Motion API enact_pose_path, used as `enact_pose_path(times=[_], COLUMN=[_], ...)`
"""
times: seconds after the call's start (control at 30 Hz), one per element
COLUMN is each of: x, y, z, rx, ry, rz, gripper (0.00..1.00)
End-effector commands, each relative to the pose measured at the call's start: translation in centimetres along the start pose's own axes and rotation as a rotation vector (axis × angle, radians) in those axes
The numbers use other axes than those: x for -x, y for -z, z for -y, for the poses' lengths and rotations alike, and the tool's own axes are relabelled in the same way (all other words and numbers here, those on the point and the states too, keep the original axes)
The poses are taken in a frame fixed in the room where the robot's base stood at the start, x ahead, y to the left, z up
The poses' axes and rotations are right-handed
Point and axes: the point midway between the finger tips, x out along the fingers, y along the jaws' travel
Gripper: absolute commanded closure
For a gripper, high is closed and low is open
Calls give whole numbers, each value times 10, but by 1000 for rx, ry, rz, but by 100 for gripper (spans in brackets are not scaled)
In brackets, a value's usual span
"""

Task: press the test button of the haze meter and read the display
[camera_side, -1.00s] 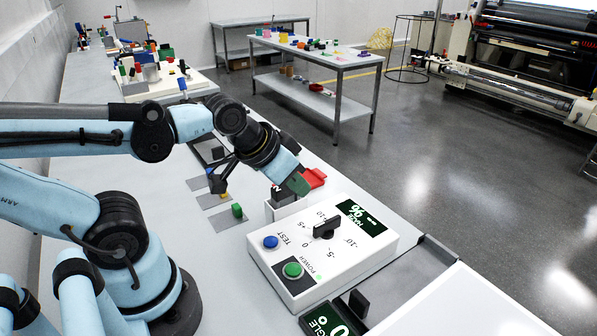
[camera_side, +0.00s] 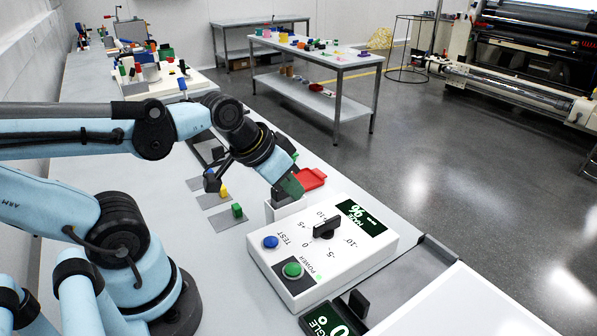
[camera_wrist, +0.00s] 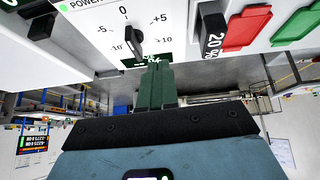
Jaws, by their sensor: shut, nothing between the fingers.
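The haze meter (camera_side: 345,262) is a white box on the bench in the side view, with a blue TEST button (camera_side: 270,242), a green POWER button (camera_side: 292,269) and a black dial knob (camera_side: 326,230). Its dark display (camera_side: 361,217) shows "% HAZE" and what look like dashes. My gripper (camera_side: 293,188) is shut and empty, green fingers pointing down beyond the meter's far edge, apart from the TEST button. In the wrist view, my shut fingers (camera_wrist: 156,70) partly cover the display; the knob (camera_wrist: 134,40) shows above them, and the TEST button is not visible.
A red plate (camera_side: 312,179) stands just beyond my fingers. Coloured pieces on grey plates, including a green one (camera_side: 237,210), lie left of the meter. A second device with a display (camera_side: 326,321) sits in front. The wrist view shows a black "20 %" piece (camera_wrist: 211,35).

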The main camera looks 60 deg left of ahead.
Motion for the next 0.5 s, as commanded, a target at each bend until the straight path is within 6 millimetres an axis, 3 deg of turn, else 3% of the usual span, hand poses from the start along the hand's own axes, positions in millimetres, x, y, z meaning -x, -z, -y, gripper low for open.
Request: enact_pose_path(times=[0.3, 0.5], x=[15, 35], y=[-34, -38], z=[12, 7], rx=[98, 110], ry=[-219, -403], rz=[135, 101], gripper=[100, 100])
